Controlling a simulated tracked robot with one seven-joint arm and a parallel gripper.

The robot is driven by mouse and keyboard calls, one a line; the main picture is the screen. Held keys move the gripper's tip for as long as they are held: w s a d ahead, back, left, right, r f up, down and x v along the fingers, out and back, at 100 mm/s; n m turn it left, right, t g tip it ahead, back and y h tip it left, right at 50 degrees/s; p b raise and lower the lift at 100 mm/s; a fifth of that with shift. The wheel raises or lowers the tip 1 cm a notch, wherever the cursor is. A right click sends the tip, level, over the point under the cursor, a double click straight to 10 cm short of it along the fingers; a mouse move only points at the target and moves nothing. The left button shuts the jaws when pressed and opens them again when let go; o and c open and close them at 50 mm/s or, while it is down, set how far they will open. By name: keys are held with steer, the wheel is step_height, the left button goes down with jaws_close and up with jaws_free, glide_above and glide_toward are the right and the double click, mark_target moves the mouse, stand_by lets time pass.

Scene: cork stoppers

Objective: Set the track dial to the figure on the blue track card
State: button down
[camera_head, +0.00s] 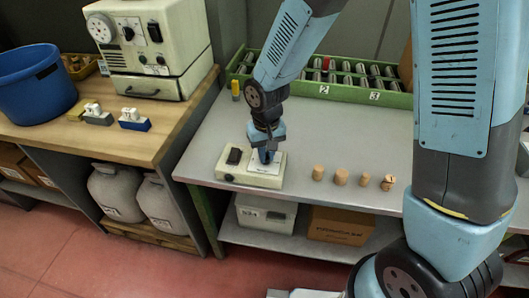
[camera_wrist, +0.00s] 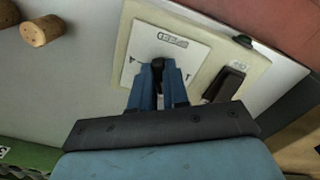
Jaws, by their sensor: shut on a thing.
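A low cream box (camera_head: 230,176) lies on the grey bench, with a black rocker switch (camera_head: 234,156) at its left. The box also shows in the wrist view (camera_wrist: 200,38), with a white dial plate (camera_wrist: 150,42) bearing a small label and tick marks. My gripper (camera_head: 265,158) points down at the plate. In the wrist view its blue fingers (camera_wrist: 160,75) are shut on the dark dial knob (camera_wrist: 158,64). The fingers hide most of the knob, and its setting cannot be read. I cannot make out a blue track card or its figure.
Several corks (camera_head: 340,177) stand in a row right of the box. A green rack (camera_head: 300,88) of metal pieces lines the bench's back. The wooden bench at left holds a machine (camera_head: 150,45), a blue tub (camera_head: 35,85) and a blue-based block (camera_head: 134,123).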

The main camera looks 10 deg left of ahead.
steer(key=shift+n, duration=0.3)
steer(key=n, duration=0.5)
steer(key=shift+w+d, duration=0.15)
steer(key=shift+d, duration=0.1)
steer(key=n, duration=0.6)
steer(key=shift+w+d, duration=0.15)
steer(key=shift+w, duration=0.1)
steer(key=shift+n, duration=0.3)
steer(key=c, duration=1.1)
jaws_free()
steer(key=shift+r, duration=0.1)
step_height(320, 180, up, 14)
steer(key=shift+f, duration=0.25)
